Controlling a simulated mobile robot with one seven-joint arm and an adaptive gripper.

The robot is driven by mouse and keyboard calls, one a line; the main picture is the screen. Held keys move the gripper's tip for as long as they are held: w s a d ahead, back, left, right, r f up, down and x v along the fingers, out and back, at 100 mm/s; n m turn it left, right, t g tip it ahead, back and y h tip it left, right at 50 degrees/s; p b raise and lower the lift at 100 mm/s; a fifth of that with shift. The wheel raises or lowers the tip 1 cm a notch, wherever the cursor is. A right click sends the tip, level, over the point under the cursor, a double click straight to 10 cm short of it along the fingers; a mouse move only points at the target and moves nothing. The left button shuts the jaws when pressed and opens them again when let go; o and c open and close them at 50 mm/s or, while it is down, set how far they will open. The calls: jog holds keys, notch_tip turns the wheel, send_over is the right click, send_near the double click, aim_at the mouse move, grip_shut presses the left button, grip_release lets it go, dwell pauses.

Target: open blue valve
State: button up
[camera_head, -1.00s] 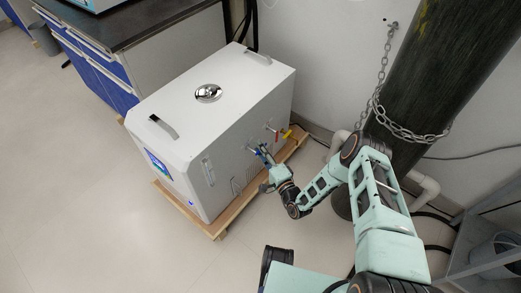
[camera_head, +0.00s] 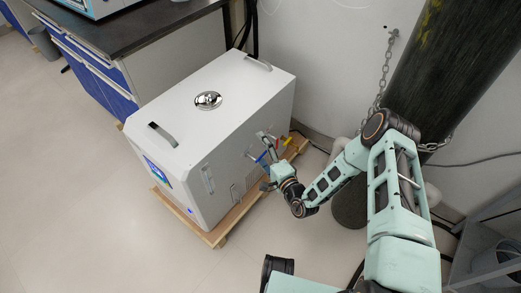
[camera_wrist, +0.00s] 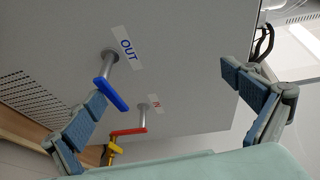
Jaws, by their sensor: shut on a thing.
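The blue valve handle (camera_wrist: 111,95) is on a metal stem below the "OUT" label (camera_wrist: 126,46) on the white distiller (camera_head: 190,140). It also shows in the head view (camera_head: 258,157). My gripper (camera_wrist: 168,100) is at the distiller's valve side, with its two fingers wide apart. The blue handle is close beside the left finger pad and far from the right one; whether it touches the left pad I cannot tell. Nothing is clasped between the pads. My gripper also shows in the head view (camera_head: 267,165), where the fingers are small.
A red handle (camera_wrist: 128,131) and a yellow handle (camera_wrist: 114,148) sit near the blue one. The distiller stands on a wooden pallet (camera_head: 219,235). A dark cylinder (camera_head: 440,80) with a chain is at the right, by the arm. Open floor lies at the left.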

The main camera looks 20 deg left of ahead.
jog(key=shift+a+r, duration=0.1)
jog(key=shift+r, duration=0.6)
jog(key=shift+c, duration=0.6)
jog(key=shift+s+d+r+p, duration=0.1)
jog(key=shift+s+d+p, duration=0.3)
jog(key=shift+d, duration=0.1)
jog(key=shift+c, duration=1.4)
jog(key=shift+s+d+r, duration=0.2)
jog(key=shift+s+d, duration=0.05)
jog(key=shift+s, duration=0.05)
jog(key=c, duration=0.6)
jog(key=shift+s+d+f, duration=0.15)
jog(key=shift+s+d, duration=0.1)
jog(key=c, duration=0.5)
jog(key=shift+o, duration=0.2)
jog(key=f+p+v, duration=0.1)
jog(key=p+v, duration=0.2)
jog(key=v, duration=0.7)
jog(key=shift+f, duration=0.4)
